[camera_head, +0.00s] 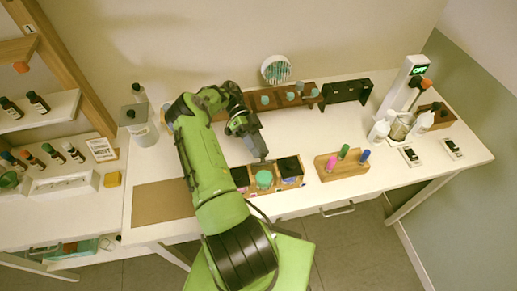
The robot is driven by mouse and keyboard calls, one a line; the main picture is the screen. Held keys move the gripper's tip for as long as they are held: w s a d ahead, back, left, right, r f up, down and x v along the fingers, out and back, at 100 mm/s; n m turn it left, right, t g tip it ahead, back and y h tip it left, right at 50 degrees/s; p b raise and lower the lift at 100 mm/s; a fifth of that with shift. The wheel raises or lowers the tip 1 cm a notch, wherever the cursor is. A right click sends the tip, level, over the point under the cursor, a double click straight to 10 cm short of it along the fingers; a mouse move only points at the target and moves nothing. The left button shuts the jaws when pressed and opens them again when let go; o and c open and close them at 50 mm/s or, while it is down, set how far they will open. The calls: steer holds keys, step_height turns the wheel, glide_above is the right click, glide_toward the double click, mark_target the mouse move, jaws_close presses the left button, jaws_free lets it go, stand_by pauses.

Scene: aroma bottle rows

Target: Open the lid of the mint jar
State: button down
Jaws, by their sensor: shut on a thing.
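A wooden holder (276,190) near the table's front edge carries a row of jars. The middle jar has a round green top (264,178) and looks like the mint jar. A dark-topped jar stands on each side of it, left (240,176) and right (289,167). My gripper (265,159) points down just behind the green top, at the holder's back side. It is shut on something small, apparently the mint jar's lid. The fingertips are too small to show the grip clearly, and I cannot tell how far the lid is raised.
A wooden block (342,167) with pink, green and blue tubes stands right of the holder. A wooden rack (285,100) with bottles and a black rack (347,92) stand behind. A brown mat (162,202) lies left. Glassware and a device with a green display (419,70) stand right.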

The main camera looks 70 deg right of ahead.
steer(key=shift+w+d+f+g+y+b, duration=0.2)
steer(key=shift+d+g+y+b, duration=0.15)
steer(key=shift+y+b, duration=0.2)
